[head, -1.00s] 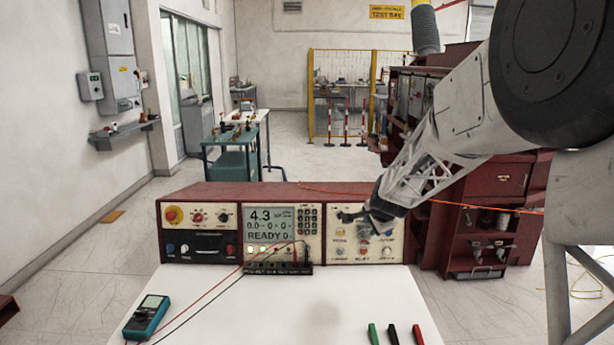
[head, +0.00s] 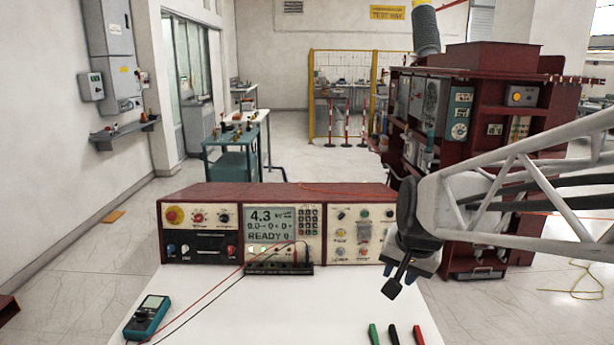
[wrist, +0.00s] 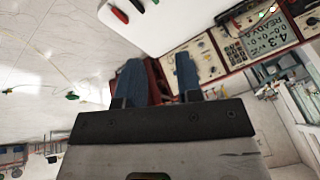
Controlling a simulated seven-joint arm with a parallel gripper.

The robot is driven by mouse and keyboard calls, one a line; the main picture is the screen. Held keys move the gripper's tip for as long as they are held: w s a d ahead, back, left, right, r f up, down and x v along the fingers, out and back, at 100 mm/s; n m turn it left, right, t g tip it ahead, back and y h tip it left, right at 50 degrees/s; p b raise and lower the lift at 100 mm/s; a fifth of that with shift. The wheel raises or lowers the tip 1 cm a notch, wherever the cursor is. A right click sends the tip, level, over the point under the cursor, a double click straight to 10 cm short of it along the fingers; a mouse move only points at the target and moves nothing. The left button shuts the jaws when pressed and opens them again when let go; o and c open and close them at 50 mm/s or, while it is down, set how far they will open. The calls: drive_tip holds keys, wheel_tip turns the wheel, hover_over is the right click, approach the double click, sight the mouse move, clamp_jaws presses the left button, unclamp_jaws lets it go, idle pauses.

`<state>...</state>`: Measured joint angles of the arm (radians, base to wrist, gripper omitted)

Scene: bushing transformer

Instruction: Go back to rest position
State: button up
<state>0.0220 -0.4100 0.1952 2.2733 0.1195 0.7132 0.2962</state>
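My gripper (head: 393,286) hangs tilted downward above the right part of the white table (head: 270,310), in front of the right end of the test console (head: 283,222). In the wrist view my gripper (wrist: 158,72) shows two blue fingers standing apart with nothing held between them. The console's display (head: 270,224) reads 4.3 and READY. My arm reaches in from the right edge of the head view and hides part of the red transformer cabinet.
A teal multimeter (head: 148,316) lies at the table's left. Green, black and red probe handles (head: 393,334) lie at the front, below my gripper. The red transformer cabinet (head: 470,140) stands behind my arm. The middle of the table is clear.

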drive_tip(key=s+f+n+g+h, duration=0.1)
drive_tip(key=s+n, duration=0.3)
drive_tip(key=s, duration=1.4)
drive_tip(key=shift+s+d+f+g, duration=0.25)
drive_tip(key=shift+d+f+g, duration=0.15)
drive_tip(key=shift+f, duration=0.2)
